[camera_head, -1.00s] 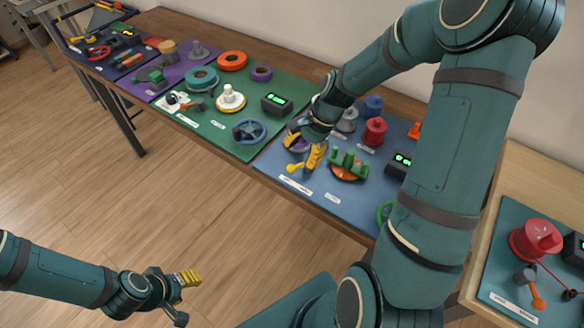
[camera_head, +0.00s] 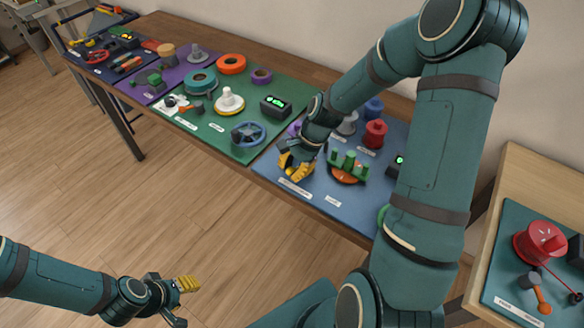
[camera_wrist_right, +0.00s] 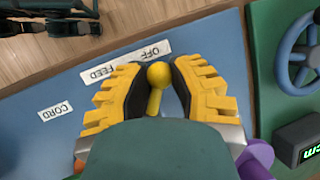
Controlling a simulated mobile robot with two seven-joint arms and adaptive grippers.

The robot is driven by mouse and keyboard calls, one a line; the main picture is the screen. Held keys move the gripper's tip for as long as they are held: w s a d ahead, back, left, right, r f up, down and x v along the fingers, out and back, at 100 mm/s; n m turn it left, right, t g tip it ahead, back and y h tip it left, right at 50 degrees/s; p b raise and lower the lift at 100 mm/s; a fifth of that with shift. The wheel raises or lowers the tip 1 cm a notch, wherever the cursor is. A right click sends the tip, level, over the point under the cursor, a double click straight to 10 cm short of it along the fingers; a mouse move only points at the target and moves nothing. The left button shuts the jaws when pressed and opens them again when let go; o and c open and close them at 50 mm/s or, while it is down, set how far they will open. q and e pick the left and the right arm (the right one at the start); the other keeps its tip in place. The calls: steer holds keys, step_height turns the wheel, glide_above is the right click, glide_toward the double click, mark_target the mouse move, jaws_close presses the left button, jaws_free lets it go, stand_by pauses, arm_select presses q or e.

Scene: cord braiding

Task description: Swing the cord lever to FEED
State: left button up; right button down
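The cord lever (camera_wrist_right: 157,88), a yellow stick with a round knob, shows in the right wrist view. Its knob is close to the OFF label (camera_wrist_right: 152,54), with the FEED label (camera_wrist_right: 102,73) to the left in that view. My right gripper (camera_wrist_right: 158,70) has its yellow fingers apart on either side of the lever, with a gap visible on at least the right side. In the head view my right gripper (camera_head: 293,172) is low over the front of the blue board (camera_head: 315,213) and hides the lever. My left gripper (camera_head: 184,301) is open and empty over the floor.
Green pegs on an orange disc (camera_head: 348,167) stand right of my right gripper. A red spool (camera_head: 375,133) is behind. A blue handwheel (camera_head: 248,133) stands on the green board to the left. A CORD label (camera_wrist_right: 55,112) lies on the blue board.

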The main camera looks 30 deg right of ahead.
steer(key=shift+s+n, duration=0.1)
steer(key=shift+n, duration=0.2)
steer(key=s+n+g+p, duration=0.1)
steer(key=n+p, duration=0.1)
steer(key=shift+r+n, duration=0.1)
steer(key=shift+n, duration=0.2)
steer(key=s+n+g, duration=0.1)
steer(key=n, duration=0.1)
steer(key=n+g+p, duration=0.1)
steer(key=shift+s+d+n, duration=0.2)
steer(key=shift+s+n, duration=0.15)
steer(key=shift+n, duration=0.05)
steer(key=n, duration=0.1)
steer(key=s+n+g+p, duration=0.1)
steer(key=shift+d+n+h, duration=0.3)
steer(key=shift+s+d+n+g+h+p, duration=0.25)
steer(key=shift+d+n+p, duration=0.05)
steer(key=shift+n, duration=0.5)
steer(key=shift+s+d+n+g+h+p, duration=0.25)
steer(key=shift+n, duration=0.55)
steer(key=c, duration=0.7)
jaws_free()
steer(key=shift+d, duration=0.1)
steer(key=shift+c, duration=0.2)
